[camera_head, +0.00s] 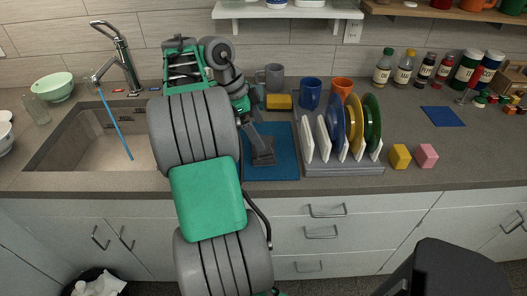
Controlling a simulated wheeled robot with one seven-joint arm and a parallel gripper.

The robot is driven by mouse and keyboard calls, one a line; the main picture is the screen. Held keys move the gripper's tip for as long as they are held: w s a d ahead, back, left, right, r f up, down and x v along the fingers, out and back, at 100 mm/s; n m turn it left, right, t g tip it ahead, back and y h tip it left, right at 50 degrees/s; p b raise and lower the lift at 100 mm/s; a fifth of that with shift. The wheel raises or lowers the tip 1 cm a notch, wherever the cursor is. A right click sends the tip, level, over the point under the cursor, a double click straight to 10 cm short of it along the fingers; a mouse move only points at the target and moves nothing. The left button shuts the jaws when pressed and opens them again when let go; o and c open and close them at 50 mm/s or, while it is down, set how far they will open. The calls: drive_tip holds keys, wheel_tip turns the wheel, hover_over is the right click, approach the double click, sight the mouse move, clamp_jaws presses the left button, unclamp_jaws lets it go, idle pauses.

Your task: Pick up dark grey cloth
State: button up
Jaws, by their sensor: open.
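My arm reaches over the counter, and my gripper (262,152) points down over the blue mat (287,165) between the sink and the dish rack. The gripper is open. A dark grey patch shows at its fingertips. I cannot tell whether this patch is the dark grey cloth or only the fingers, nor whether anything touches. No other dark grey cloth stands out in this view. My arm hides part of the counter and the right side of the sink.
A dish rack (340,168) with upright coloured plates stands right of the mat. A yellow sponge (279,101), a grey mug (272,76) and a blue mug (310,93) stand behind. The sink (75,140) is left. Yellow (400,156) and pink (427,155) blocks sit right.

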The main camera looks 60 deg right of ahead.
drive_tip(key=x, duration=0.2)
drive_tip(key=b+x, duration=0.1)
drive_tip(key=x, duration=0.1)
drive_tip(key=b+x, duration=0.1)
drive_tip(key=x, duration=0.1)
drive_tip(key=shift+w+a+f, duration=0.15)
drive_tip(key=shift+w+a, duration=0.15)
drive_tip(key=shift+a, duration=0.05)
drive_tip(key=shift+s+d+f, duration=0.1)
drive_tip(key=shift+s+f, duration=0.05)
drive_tip(key=shift+f, duration=0.15)
drive_tip(key=shift+c, duration=0.2)
drive_tip(key=c, duration=1.1)
drive_tip(key=shift+o, duration=0.2)
drive_tip(key=shift+r, duration=0.15)
